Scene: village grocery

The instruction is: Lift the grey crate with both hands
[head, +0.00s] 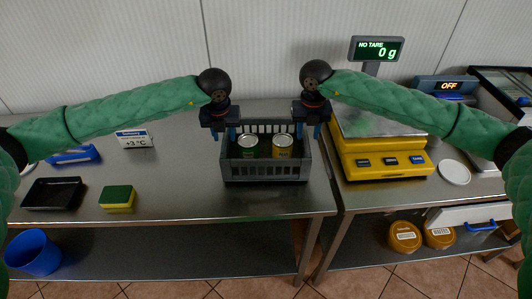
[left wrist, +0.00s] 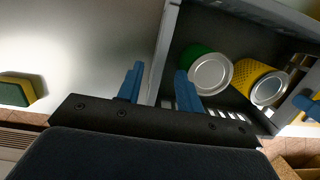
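The grey crate (head: 265,173) stands upright on the steel counter, holding a green can (head: 247,146) and a yellow can (head: 283,146). It also shows in the left wrist view (left wrist: 163,50). My left gripper (head: 226,134) is above the crate's left wall. In the left wrist view its blue fingers (left wrist: 160,88) are apart, one on each side of that wall, with gaps showing. My right gripper (head: 309,131) is at the crate's right wall, its fingers apart. Its lower fingertips are partly hidden by the crate.
A yellow scale (head: 385,160) stands close to the crate's right, beyond a gap between counters. A sponge (head: 117,197), a black tray (head: 52,193) and a price sign (head: 133,139) are to the left.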

